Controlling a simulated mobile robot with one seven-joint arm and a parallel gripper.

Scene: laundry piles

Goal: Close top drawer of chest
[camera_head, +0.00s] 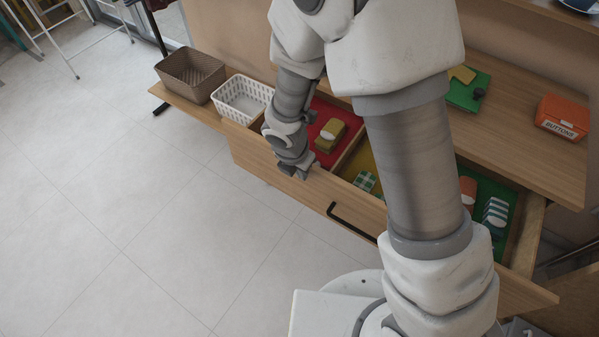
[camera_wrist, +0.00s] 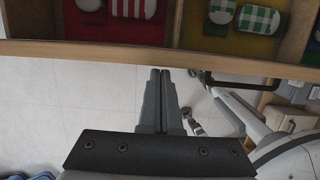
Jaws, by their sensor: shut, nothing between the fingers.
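The top drawer (camera_head: 275,178) of the wooden chest is pulled open. Its black bar handle (camera_head: 352,222) is on the front face; the handle also shows in the wrist view (camera_wrist: 240,83). Inside are red, yellow and green sections with folded cloths, such as a tan one (camera_head: 331,133) and a green checked one (camera_head: 365,181). My gripper (camera_head: 297,172) is at the drawer's front edge, left of the handle. In the wrist view its fingers (camera_wrist: 160,72) are shut and empty, their tips close to the drawer's front edge (camera_wrist: 150,52). I cannot tell whether they touch it.
A brown basket (camera_head: 191,74) and a white basket (camera_head: 242,98) stand on the wooden surface left of the drawer. An orange box (camera_head: 562,117) and a green mat (camera_head: 468,91) lie on the chest top. The tiled floor (camera_head: 130,200) in front is clear at left.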

